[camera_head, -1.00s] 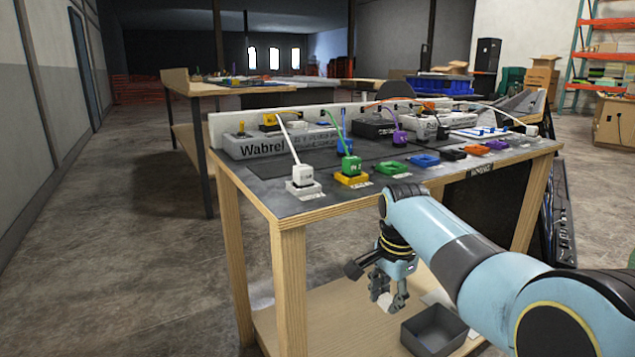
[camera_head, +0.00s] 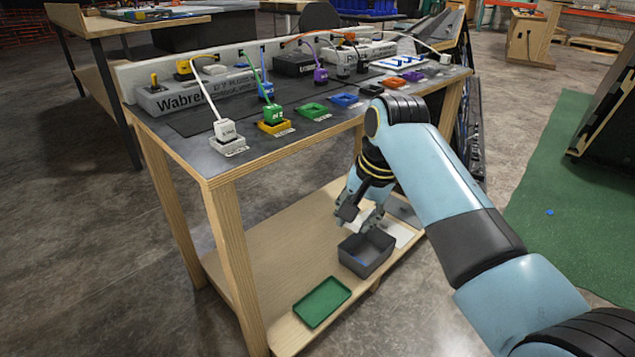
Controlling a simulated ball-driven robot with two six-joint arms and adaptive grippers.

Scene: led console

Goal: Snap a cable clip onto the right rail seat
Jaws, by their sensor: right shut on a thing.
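My right gripper (camera_head: 370,222) hangs above the lower shelf, fingers pointing down, just over the back edge of a dark grey bin (camera_head: 380,268). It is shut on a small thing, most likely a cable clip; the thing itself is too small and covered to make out. A small blue piece (camera_head: 362,262) lies in the bin. The console (camera_head: 190,146) is the table top above, with plugs, cables and coloured sockets. I cannot pick out the right rail seat for sure; my right arm hides part of the console's right front edge. My left gripper is out of view.
A green tray (camera_head: 322,302) lies on the lower shelf (camera_head: 255,290) in front of the bin. A white sheet (camera_head: 402,234) lies behind the bin. Table legs (camera_head: 238,262) stand at the corners. A green mat (camera_head: 560,215) covers floor to the right.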

